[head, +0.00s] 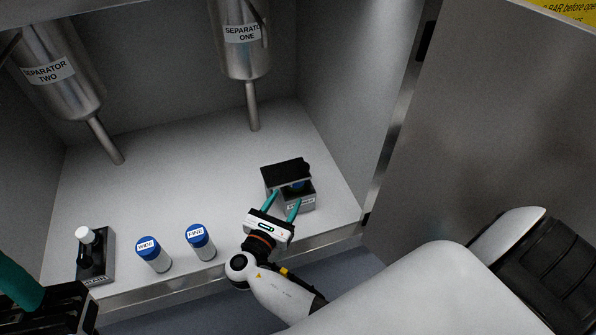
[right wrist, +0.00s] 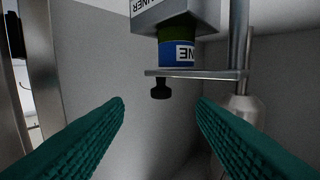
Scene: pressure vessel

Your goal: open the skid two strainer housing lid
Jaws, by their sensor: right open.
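The strainer housing (head: 301,203) stands at the right of the cabinet floor, with a dark lid plate (head: 284,168) over it. In the right wrist view, which looks upside down, the lid plate (right wrist: 195,73) stands apart from the housing body (right wrist: 180,12). A labelled blue and green cylinder (right wrist: 178,50) shows between them. A dark knob (right wrist: 160,90) sticks out from the plate. My right gripper (head: 285,199) is open and empty in front of the housing; the knob appears between its fingers (right wrist: 160,105). My left gripper (head: 20,285) is partly visible at bottom left; its jaws are unclear.
Blue-capped canisters marked wide (head: 152,254) and fine (head: 201,242) stand left of the housing. A dark unit with a white knob (head: 96,262) is further left. Separator one (head: 242,45) and separator two (head: 60,75) hang above. A cabinet door (head: 490,130) is at right.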

